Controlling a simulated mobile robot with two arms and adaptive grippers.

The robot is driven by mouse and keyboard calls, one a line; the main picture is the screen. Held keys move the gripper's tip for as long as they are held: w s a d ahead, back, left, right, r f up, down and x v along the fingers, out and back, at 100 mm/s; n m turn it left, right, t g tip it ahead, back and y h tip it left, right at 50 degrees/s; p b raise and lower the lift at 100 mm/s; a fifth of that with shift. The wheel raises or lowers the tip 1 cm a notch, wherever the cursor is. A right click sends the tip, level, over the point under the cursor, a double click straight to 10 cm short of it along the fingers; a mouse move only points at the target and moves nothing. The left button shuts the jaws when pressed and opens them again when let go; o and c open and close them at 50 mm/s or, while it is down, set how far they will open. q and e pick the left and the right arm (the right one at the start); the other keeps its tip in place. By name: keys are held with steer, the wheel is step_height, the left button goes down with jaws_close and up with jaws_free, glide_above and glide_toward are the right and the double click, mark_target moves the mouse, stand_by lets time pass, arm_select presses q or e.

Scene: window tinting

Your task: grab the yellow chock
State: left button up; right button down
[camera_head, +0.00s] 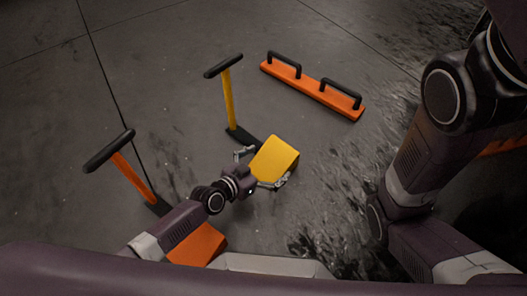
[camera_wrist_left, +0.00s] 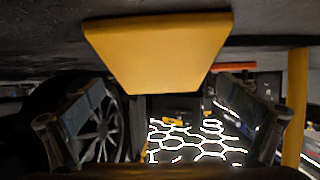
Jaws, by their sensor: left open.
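The yellow chock (camera_head: 276,156) is a wedge block on the dark floor, with a yellow post (camera_head: 229,98) and black T-handle (camera_head: 224,66) standing at the far end of its dark base. My left gripper (camera_head: 261,168) is open at the near side of the block, one finger toward each side. In the left wrist view the block (camera_wrist_left: 160,52) fills the upper middle, between and above the spread fingers of my left gripper (camera_wrist_left: 160,120). I cannot tell whether either finger touches it. My right arm shows at the right; its gripper is out of view.
An orange chock (camera_head: 201,244) with an orange post (camera_head: 134,178) and black handle stands to the left, partly hidden by my left arm. An orange bar (camera_head: 312,91) with two black handles lies farther back. A wheel (camera_wrist_left: 103,125) shows in the wrist view. Floor right of the chock is clear.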

mark_target(274, 157)
arm_select(q)
steer(key=b+x, duration=0.1)
steer(key=x, duration=0.2)
steer(key=shift+w+f, duration=0.15)
steer(key=c, duration=2)
steer(key=shift+w+r, duration=0.15)
steer(key=shift+r, duration=0.15)
